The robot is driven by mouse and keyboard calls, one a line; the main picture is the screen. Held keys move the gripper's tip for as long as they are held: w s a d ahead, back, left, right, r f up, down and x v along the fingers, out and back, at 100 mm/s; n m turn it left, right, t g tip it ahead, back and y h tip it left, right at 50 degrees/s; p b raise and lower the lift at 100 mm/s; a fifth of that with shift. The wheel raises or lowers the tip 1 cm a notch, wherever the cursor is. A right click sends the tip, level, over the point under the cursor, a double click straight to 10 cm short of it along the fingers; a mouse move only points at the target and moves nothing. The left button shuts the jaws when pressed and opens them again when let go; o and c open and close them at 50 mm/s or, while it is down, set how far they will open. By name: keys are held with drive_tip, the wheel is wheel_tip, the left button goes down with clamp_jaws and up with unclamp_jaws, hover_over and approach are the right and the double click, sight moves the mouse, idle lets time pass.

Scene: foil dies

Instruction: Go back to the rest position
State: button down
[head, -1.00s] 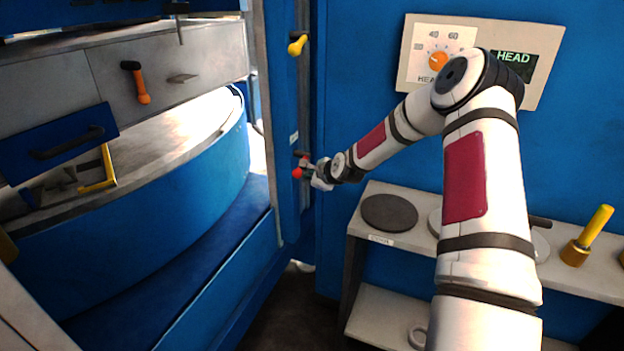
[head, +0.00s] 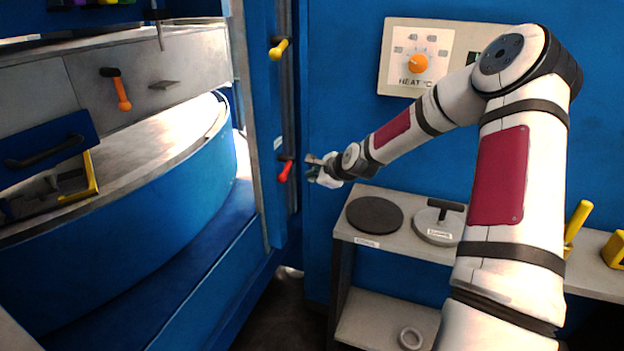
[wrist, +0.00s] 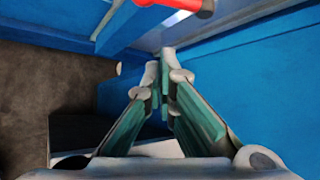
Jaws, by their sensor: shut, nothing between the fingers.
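My gripper (head: 314,170) is at the end of my outstretched arm, in front of the blue machine column in the head view. In the wrist view my gripper (wrist: 166,60) has its fingertips together with nothing between them. A red-handled lever (head: 286,171) on the column is just left of my gripper and hangs tilted down. Its red handle also shows at the top of the wrist view (wrist: 190,5), apart from the fingertips.
A yellow-handled lever (head: 279,49) sits higher on the column. A heat dial panel (head: 419,63) is on the blue wall. Below my arm, a shelf (head: 345,229) holds a dark disc (head: 375,215) and a handled die (head: 438,226). An orange-handled lever (head: 122,95) is at left.

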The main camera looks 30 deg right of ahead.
idle(0.4)
drive_tip(key=s+a+r+n+g+h, duration=0.1)
drive_tip(key=s+a+r+n+g, duration=0.3)
drive_tip(key=s+a+r+n, duration=1.15)
drive_tip(key=s+a+n, duration=0.1)
drive_tip(key=s, duration=0.6)
drive_tip(key=s+a+r+n+g, duration=0.1)
drive_tip(key=s+a+r+n, duration=0.1)
drive_tip(key=s+n, duration=0.3)
drive_tip(key=s+a+r+n, duration=0.2)
drive_tip(key=s+a+n, duration=0.2)
drive_tip(key=s, duration=0.8)
drive_tip(key=shift+s+a+r+y, duration=0.15)
drive_tip(key=shift+s+r+y, duration=0.1)
drive_tip(key=shift+s+y, duration=0.1)
